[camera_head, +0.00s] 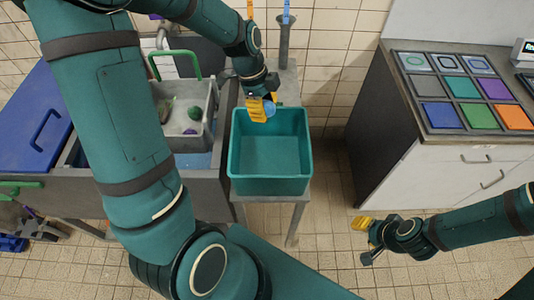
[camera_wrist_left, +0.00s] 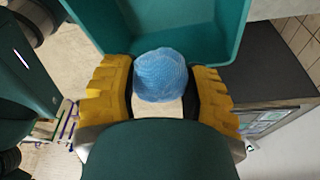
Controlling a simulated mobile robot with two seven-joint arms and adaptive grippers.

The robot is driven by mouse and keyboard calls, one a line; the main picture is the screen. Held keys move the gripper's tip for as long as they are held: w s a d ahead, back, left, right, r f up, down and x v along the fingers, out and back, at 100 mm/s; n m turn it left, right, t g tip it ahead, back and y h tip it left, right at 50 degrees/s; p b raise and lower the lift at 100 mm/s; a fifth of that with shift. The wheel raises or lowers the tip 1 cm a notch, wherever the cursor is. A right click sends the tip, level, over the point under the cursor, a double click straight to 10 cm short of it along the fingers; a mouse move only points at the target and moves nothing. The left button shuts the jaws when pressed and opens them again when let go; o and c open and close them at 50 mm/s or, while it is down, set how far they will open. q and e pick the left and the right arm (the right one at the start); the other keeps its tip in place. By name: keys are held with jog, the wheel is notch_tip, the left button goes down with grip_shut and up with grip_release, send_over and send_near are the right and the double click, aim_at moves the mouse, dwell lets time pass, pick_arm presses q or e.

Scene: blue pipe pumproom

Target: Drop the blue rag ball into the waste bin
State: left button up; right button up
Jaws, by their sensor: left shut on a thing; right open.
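The blue rag ball (camera_wrist_left: 160,76) is between the yellow fingers of my left gripper (camera_wrist_left: 160,92), which is shut on it. In the head view the ball (camera_head: 269,108) shows at the fingertips of my left gripper (camera_head: 262,108). The gripper is over the back rim of a teal open bin (camera_head: 270,186), which looks empty inside. The ball appears above the bin's back part; its exact height cannot be told. My right gripper (camera_head: 364,238) is open and empty, low at the right, away from the bin.
The bin stands on a small grey table. A sink (camera_head: 225,160) holding a grey basket (camera_head: 211,95) with a green handle is to its left. A counter (camera_head: 420,115) with coloured tiles (camera_head: 475,115) stands at the right. Tiled floor lies between.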

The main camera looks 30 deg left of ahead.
pick_arm(q)
notch_tip(320, 180, down, 6)
jog(key=b, duration=0.3)
jog(key=shift+b, duration=0.35)
jog(key=o, duration=1.2)
jog(key=shift+r, duration=0.1)
jog(key=v, duration=1.2)
jog(key=shift+w+d, duration=0.1)
